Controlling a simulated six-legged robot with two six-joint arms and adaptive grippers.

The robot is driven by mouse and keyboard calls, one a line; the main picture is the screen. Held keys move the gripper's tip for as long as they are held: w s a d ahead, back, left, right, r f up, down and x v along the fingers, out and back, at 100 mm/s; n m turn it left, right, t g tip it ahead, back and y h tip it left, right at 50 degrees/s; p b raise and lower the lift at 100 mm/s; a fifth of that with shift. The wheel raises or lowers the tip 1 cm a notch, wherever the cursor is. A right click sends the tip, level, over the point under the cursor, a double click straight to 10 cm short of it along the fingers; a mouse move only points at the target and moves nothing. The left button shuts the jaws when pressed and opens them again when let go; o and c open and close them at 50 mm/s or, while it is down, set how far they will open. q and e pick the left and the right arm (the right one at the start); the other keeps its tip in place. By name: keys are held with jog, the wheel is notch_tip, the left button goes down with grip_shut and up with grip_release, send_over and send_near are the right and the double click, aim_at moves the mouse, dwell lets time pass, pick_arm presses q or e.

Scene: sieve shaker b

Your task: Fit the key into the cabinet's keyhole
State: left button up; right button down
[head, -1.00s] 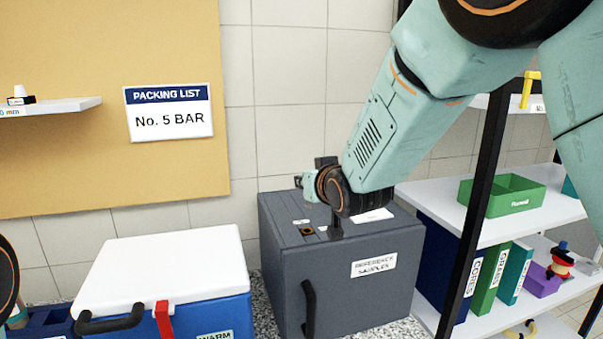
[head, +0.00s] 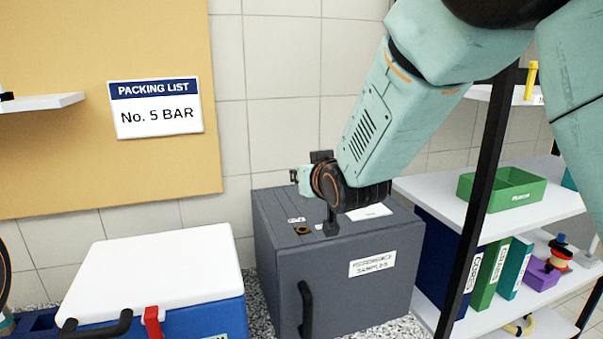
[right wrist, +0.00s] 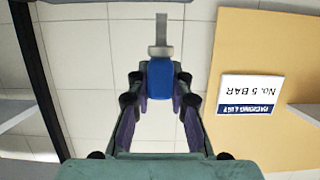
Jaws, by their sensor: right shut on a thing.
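The grey cabinet (head: 275,265) stands on a speckled surface, with a dark handle on its front and a "REFERENCE SAMPLES" label. A small brass-coloured ring, seemingly the keyhole (head: 302,230), is in its top near the left. My right gripper (right wrist: 160,80) is shut on the blue head of the key (right wrist: 160,72), whose grey shaft points away from the jaws. In the head view my right wrist is over the cabinet top, behind the keyhole, but the key cannot be made out there. My left gripper is not in view.
A blue cool box (head: 160,278) with a white lid stands left of the cabinet. A shelf rack (head: 440,200) with a black post, a green bin (head: 500,190) and binders is close on the right. A tiled wall and packing list board (head: 155,107) are behind.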

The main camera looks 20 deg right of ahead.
aim_at(304, 202)
jog(key=shift+w+d+f, duration=0.15)
jog(key=shift+d+f, duration=0.05)
jog(key=shift+f, duration=0.4)
jog(key=shift+w+f+b, duration=0.1)
jog(key=shift+f+b, duration=0.25)
jog(key=shift+b, duration=0.1)
jog(key=shift+a+f+b, duration=0.15)
jog(key=shift+f+b, duration=0.15)
jog(key=shift+f, duration=0.05)
jog(key=shift+s+a+f+b, duration=0.3)
jog(key=shift+a+f+b, duration=0.15)
jog(key=shift+f+b, duration=0.05)
jog(key=shift+s+f, duration=0.1)
jog(key=shift+f, duration=0.2)
jog(key=shift+d+f+b, duration=0.4)
jog(key=shift+f+b, duration=0.15)
jog(key=shift+f, duration=0.05)
jog(key=shift+w+d+f, duration=0.1)
jog(key=shift+w+f, duration=0.1)
jog(key=shift+w, duration=0.2)
jog(key=shift+s+r, duration=0.2)
jog(key=shift+w+d+f, duration=0.1)
jog(key=shift+w, duration=0.2)
jog(key=shift+a, duration=0.2)
jog(key=shift+s, duration=0.25)
